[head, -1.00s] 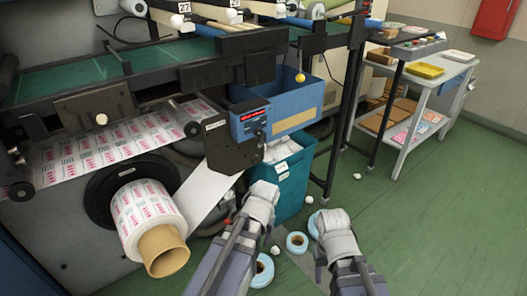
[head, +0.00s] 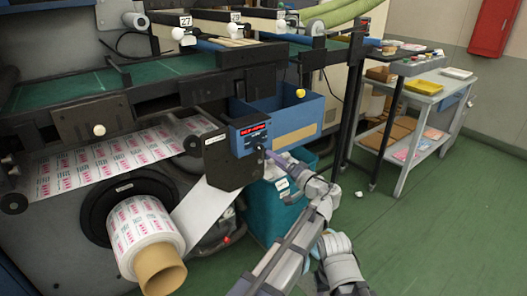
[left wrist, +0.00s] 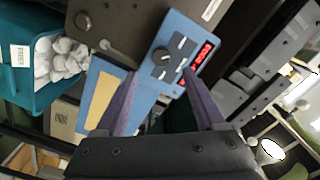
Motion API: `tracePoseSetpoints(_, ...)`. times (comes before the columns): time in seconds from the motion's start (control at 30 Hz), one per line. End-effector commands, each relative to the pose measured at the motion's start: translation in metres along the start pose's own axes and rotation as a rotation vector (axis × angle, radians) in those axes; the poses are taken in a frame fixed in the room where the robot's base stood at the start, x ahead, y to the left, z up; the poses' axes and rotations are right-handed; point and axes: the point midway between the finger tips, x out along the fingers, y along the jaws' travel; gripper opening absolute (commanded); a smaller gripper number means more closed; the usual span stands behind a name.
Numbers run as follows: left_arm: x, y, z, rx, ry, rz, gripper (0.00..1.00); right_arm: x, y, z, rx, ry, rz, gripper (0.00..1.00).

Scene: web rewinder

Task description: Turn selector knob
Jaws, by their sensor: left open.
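The selector knob (left wrist: 161,57) is a round dark knob with a pale pointer mark, on a blue control panel (left wrist: 178,28) beside a red-lit display (left wrist: 201,56). In the head view the blue panel (head: 240,131) sits at the end of a dark bracket, and the knob is too small there to make out clearly. My left gripper (head: 270,156) is just in front of the panel's lower part. In the left wrist view its purple fingers (left wrist: 161,92) are spread, empty, with the knob beyond the gap between them. My right gripper (head: 335,243) is low at the bottom; its fingers are unclear.
A blue bin (head: 300,112) stands behind the panel, and a teal bin (left wrist: 20,72) with white crumpled waste is below it. A printed web roll (head: 145,228) projects at the lower left.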

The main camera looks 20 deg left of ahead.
Motion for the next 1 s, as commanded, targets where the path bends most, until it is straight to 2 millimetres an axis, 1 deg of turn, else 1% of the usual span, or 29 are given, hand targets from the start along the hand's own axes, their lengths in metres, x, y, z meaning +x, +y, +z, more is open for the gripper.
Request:
tracePoseSetpoints(0.03,-0.001,0.000,-0.003,0.000,0.008,-0.006,0.72,0.000,0.000,0.000,0.000,0.000,0.000,0.50)
tracePoseSetpoints(0.13,0.000,-0.001,-0.004,0.000,0.011,-0.009,0.72,0.000,0.000,0.000,0.000,0.000,0.000,0.50)
tracePoseSetpoints(0.23,0.006,-0.001,-0.004,0.000,0.009,-0.009,0.72,0.000,0.000,0.000,0.000,0.000,0.000,0.50)
tracePoseSetpoints(0.5,0.047,-0.001,-0.004,0.001,0.007,-0.009,0.72,0.000,0.000,0.000,0.000,0.000,0.000,0.50)
tracePoseSetpoints(0.7,0.070,-0.001,-0.004,0.001,0.007,-0.008,0.72,0.000,0.000,0.000,0.000,0.000,0.000,0.50)
tracePoseSetpoints(0.83,0.076,-0.001,-0.004,0.001,0.008,-0.007,0.72,0.000,0.000,0.000,0.000,0.000,0.000,0.50)
tracePoseSetpoints(1.0,0.078,-0.002,-0.003,0.001,0.009,-0.007,0.72,0.000,0.000,0.000,0.000,0.000,0.000,0.50)
